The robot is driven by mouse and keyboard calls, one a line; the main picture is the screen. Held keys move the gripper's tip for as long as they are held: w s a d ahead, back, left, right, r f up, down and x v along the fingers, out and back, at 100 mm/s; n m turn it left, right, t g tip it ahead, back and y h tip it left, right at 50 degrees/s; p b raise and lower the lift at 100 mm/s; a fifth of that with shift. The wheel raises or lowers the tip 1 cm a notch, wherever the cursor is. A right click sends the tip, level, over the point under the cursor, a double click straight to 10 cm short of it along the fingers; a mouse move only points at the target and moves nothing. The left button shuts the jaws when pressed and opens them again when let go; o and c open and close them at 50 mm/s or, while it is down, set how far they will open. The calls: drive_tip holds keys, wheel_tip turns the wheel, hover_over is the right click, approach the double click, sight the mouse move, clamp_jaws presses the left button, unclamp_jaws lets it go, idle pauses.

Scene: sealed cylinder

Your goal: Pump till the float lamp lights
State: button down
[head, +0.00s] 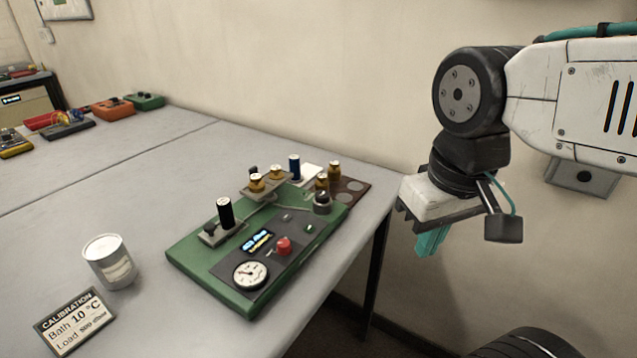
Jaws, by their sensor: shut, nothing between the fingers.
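A green-based apparatus (190,262) stands on the grey table. It carries a round white dial gauge (250,274), a small lit display (258,241) and a red knob (284,246). A small green spot (309,228) on its dark panel may be a lamp; I cannot tell whether it is lit. Which part is the pump is not clear. My gripper (431,243) has teal fingers, shut and empty, in the air right of the table, apart from the apparatus.
A grey-white can (110,262) and a calibration card (75,322) are at front left. A brown tray (352,190) with brass weights lies behind the apparatus, near the table's right edge. Orange (113,109) and green boxes (145,101) sit at the far left. The middle left is clear.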

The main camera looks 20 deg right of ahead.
drive_tip(key=w+r+m, duration=0.3)
drive_tip(key=w+r, duration=0.1)
drive_tip(key=w, duration=0.4)
drive_tip(key=r+m+g, duration=0.1)
drive_tip(key=m, duration=0.7)
hover_over(322, 194)
drive_tip(key=shift+s, duration=0.1)
wheel_tip(322, 194, down, 14)
drive_tip(key=shift+f, duration=0.1)
